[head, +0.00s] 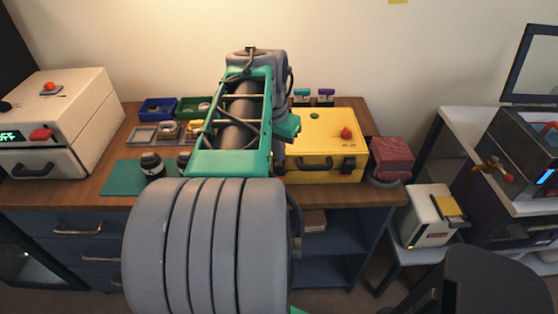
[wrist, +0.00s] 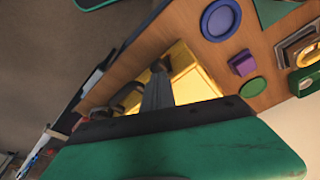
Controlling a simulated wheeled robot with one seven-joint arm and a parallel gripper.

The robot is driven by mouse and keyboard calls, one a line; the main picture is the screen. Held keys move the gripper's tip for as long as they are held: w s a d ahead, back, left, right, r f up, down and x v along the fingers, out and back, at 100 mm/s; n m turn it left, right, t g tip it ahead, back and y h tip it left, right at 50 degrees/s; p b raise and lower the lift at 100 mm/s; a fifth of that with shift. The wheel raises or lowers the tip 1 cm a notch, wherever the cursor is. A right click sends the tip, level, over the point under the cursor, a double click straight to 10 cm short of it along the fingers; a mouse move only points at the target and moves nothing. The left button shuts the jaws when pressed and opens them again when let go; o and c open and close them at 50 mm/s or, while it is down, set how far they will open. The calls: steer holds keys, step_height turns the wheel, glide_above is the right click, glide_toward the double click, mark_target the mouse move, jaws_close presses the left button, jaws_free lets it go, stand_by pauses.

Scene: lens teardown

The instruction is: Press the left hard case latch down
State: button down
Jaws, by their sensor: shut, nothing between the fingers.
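The yellow hard case (head: 322,140) stands on the wooden desk with its lid down. Its dark handle (head: 314,163) is on the front, and the right latch (head: 348,166) shows near the right end. The left latch is hidden behind my arm in the head view, and I cannot make it out in the wrist view. My gripper (wrist: 157,92) is shut and empty in the wrist view, its grey fingers in front of the yellow case (wrist: 192,78). I cannot tell whether the fingertips touch the case. My arm hides the fingers in the head view.
A red block (head: 391,154) stands close to the case's right side. Blue (head: 157,109) and green (head: 192,107) trays stand at the back left. A dark lens part (head: 152,165) stands on a green mat (head: 122,180).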

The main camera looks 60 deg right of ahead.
mark_target(278, 164)
steer(key=shift+f+b, duration=1.05)
steer(key=shift+f, duration=0.3)
steer(key=shift+r, duration=0.15)
steer(key=shift+r+p, duration=2.65)
steer(key=shift+r, duration=0.75)
